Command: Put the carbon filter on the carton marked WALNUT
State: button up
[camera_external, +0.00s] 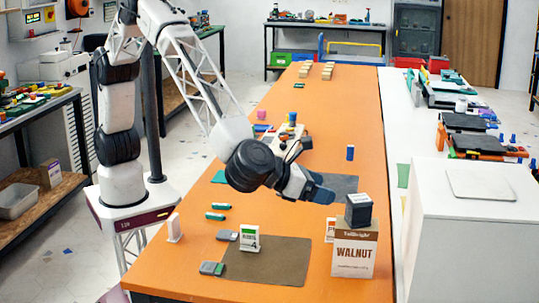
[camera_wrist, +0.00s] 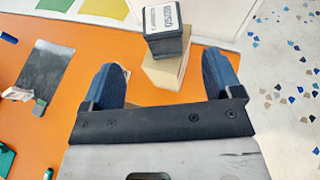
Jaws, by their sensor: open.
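The carton marked WALNUT (camera_external: 354,255) stands upright near the front right of the orange table, white with a brown top band. A dark block with a pale-lettered label, which looks like the carbon filter (camera_external: 358,210), sits on top of it. In the wrist view the filter (camera_wrist: 167,30) rests on the tan carton (camera_wrist: 160,68), ahead of my fingers. My gripper (camera_external: 322,192) is to the left of the filter in the external view. Its two blue fingers are apart with nothing held between them, and it also shows in the wrist view (camera_wrist: 162,72).
Another small white box (camera_external: 330,230) stands close beside the carton. A white cabinet (camera_external: 470,240) is to the right. A blue cylinder (camera_external: 350,153) stands farther back.

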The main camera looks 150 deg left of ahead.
jog(key=s+d+r+n+g+h, duration=0.1)
jog(key=s+d+r+n+h, duration=0.2)
jog(key=s, duration=0.7)
jog(key=s+d+r+n+g, duration=0.1)
jog(key=s+d+r+n, duration=0.3)
jog(key=s, duration=0.6)
jog(key=s+d+r+n+g+h, duration=0.1)
jog(key=s+d+r+n+h, duration=0.25)
jog(key=s, duration=0.55)
jog(key=s+d+n+h, duration=0.2)
jog(key=s+d+n, duration=0.2)
jog(key=s, duration=0.7)
jog(key=s+d+f+n+h, duration=0.1)
jog(key=s+d+n+h, duration=0.1)
jog(key=s, duration=1)
jog(key=s+d+f+n+h, duration=0.1)
jog(key=s+d+n, duration=0.4)
jog(key=s, duration=0.6)
jog(key=shift+s+d+f+n+t+h, duration=0.15)
jog(key=shift+d+f+n+t+h, duration=0.15)
jog(key=shift+d+h, duration=0.45)
jog(key=shift+d, duration=0.2)
